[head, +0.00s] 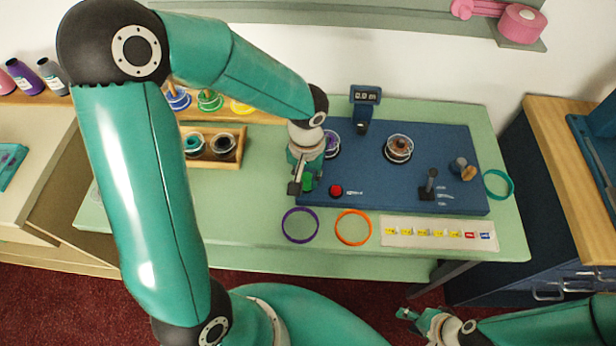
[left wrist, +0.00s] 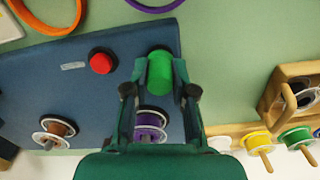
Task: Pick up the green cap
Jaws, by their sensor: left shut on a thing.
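The green cap (head: 308,182) shows partly behind my left gripper (head: 300,186) at the left end of the blue board. In the left wrist view the green cap (left wrist: 160,72) is a bright green cylinder between the two fingers of my left gripper (left wrist: 160,78). The fingers are shut on its sides. Whether the cap touches the board beneath is hard to tell. My right gripper (head: 413,318) is low at the front right, off the counter, small in view; its opening is unclear.
The blue board (head: 390,185) bears a red button (head: 336,191), a purple spool (head: 331,143), a brown spool (head: 398,148), a small display (head: 364,97) and a lever (head: 430,182). A purple ring (head: 284,231) and orange ring (head: 339,233) lie in front. The counter left of them is clear.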

